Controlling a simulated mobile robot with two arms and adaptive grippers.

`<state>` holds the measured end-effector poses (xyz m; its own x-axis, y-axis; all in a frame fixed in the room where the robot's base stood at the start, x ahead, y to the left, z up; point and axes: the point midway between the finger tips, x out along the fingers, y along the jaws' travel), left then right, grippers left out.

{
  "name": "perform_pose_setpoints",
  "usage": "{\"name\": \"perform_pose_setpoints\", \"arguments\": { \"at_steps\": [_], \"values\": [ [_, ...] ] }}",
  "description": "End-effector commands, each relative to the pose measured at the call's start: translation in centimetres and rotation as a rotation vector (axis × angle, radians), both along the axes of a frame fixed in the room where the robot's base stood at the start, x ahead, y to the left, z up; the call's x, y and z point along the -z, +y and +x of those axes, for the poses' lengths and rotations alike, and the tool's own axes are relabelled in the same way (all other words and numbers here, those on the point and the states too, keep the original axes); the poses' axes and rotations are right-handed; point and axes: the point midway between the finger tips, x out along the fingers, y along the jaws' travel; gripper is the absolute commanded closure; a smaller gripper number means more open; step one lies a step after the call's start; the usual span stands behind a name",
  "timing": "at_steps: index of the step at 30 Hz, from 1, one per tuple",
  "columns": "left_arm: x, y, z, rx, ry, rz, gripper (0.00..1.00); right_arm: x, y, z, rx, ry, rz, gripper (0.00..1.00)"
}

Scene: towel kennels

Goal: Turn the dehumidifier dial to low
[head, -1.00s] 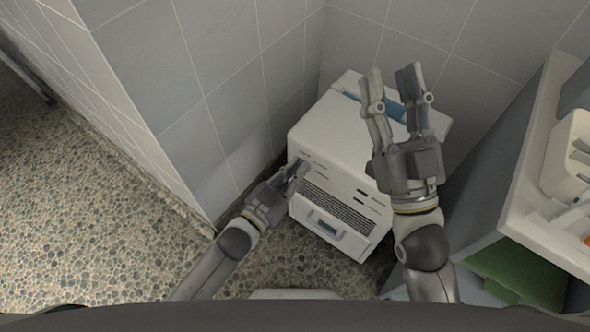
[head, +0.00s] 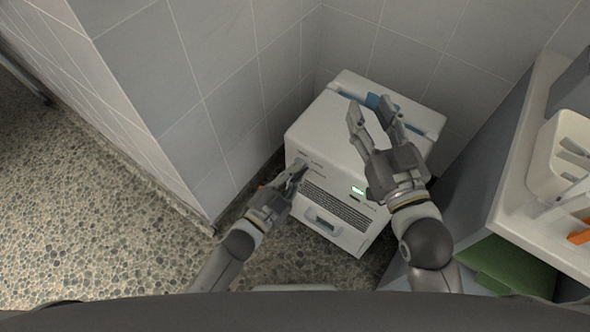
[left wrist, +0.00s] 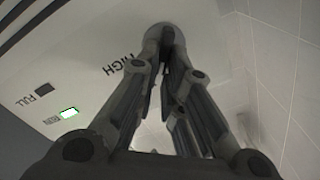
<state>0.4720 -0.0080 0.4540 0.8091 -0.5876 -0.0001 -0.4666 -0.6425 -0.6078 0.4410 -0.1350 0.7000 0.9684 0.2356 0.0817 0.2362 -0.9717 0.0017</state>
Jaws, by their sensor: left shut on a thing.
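The white dehumidifier (head: 325,135) stands in the tiled corner, its front panel facing me. My left gripper (head: 300,168) is at the upper left of that front panel. In the left wrist view its fingers (left wrist: 166,62) are closed on the round grey dial (left wrist: 165,28), and they hide much of it. The word HIGH (left wrist: 118,64) is printed beside the dial. The dial's pointer cannot be made out. A green light (left wrist: 68,113) is lit on the panel and also shows in the head view (head: 357,190). My right gripper (head: 372,112) is open and empty, in front of the dehumidifier's top in the picture.
Tiled walls (head: 225,85) close in on the left and behind. A pale counter (head: 520,195) with a white container (head: 560,150) is at the right, a green thing (head: 510,268) below it. Pebbled floor (head: 90,220) is clear at the left.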

Motion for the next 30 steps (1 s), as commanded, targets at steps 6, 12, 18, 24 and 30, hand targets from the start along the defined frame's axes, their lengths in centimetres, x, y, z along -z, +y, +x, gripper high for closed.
{"name": "perform_pose_setpoints", "arguments": {
  "at_steps": [6,12,18,24,30],
  "values": [
    [0.15,-0.11,-0.12,0.001,-0.052,0.073,1.00,0.35,-0.05,0.00,0.001,0.018,-0.005,0.60],
    [0.22,-0.13,-0.14,0.001,-0.074,0.102,1.00,0.43,-0.06,0.01,0.002,0.023,-0.006,0.60],
    [0.23,-0.13,-0.14,0.001,-0.078,0.109,1.00,0.42,-0.06,0.01,0.001,0.024,-0.006,0.60],
    [0.24,-0.13,-0.16,0.000,-0.077,0.108,1.00,0.43,-0.06,0.01,0.001,0.024,-0.006,0.60],
    [0.22,-0.13,-0.13,0.001,-0.077,0.107,0.70,0.43,-0.06,0.00,0.002,0.024,-0.006,0.60]
  ]
}}
